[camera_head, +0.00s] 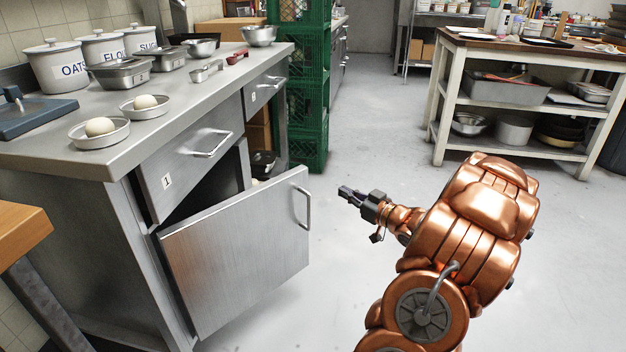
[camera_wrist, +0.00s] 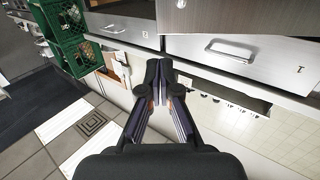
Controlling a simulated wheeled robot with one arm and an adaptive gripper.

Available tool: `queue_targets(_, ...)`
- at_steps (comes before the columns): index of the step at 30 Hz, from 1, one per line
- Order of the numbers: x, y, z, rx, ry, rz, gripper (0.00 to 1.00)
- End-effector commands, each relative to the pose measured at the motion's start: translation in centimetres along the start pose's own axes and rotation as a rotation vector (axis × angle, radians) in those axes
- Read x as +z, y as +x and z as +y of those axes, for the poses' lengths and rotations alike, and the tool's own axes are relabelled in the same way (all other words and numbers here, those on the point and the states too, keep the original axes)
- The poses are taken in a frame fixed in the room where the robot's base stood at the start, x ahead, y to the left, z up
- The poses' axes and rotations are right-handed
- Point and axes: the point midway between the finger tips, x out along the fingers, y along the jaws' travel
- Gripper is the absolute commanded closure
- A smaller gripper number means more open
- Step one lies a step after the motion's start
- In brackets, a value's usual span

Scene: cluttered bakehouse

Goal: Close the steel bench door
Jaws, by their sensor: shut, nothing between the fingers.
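The steel bench door (camera_head: 240,255) stands open in the head view. It swings out from its left edge below the drawer marked 1 (camera_head: 192,160). Its bar handle (camera_head: 303,207) is near the free right edge. My gripper (camera_head: 345,192) is shut and empty, a little to the right of the handle and apart from the door in the picture. In the wrist view my gripper (camera_wrist: 160,72) has its fingertips together, with the drawer marked 1 (camera_wrist: 275,62) beyond and to the right. The steel bench (camera_head: 115,165) has an opening partly hidden behind the door.
Bowls of dough, canisters and pans stand on the bench top. Green crates (camera_head: 305,100) are stacked beyond the bench. A wood-topped table (camera_head: 520,45) with loaded shelves stands at the back right. A wooden surface (camera_head: 18,232) edges the left. The floor between is clear.

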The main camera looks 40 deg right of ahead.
Motion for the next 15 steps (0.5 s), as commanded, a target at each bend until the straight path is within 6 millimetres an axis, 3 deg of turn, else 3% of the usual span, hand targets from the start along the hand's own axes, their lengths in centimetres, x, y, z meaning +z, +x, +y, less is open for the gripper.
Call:
queue_targets(5,0.0,-0.4,0.0,-0.014,0.010,0.029,1.00)
queue_targets(15,0.0,3.2,-0.1,-0.014,0.006,0.027,1.00)
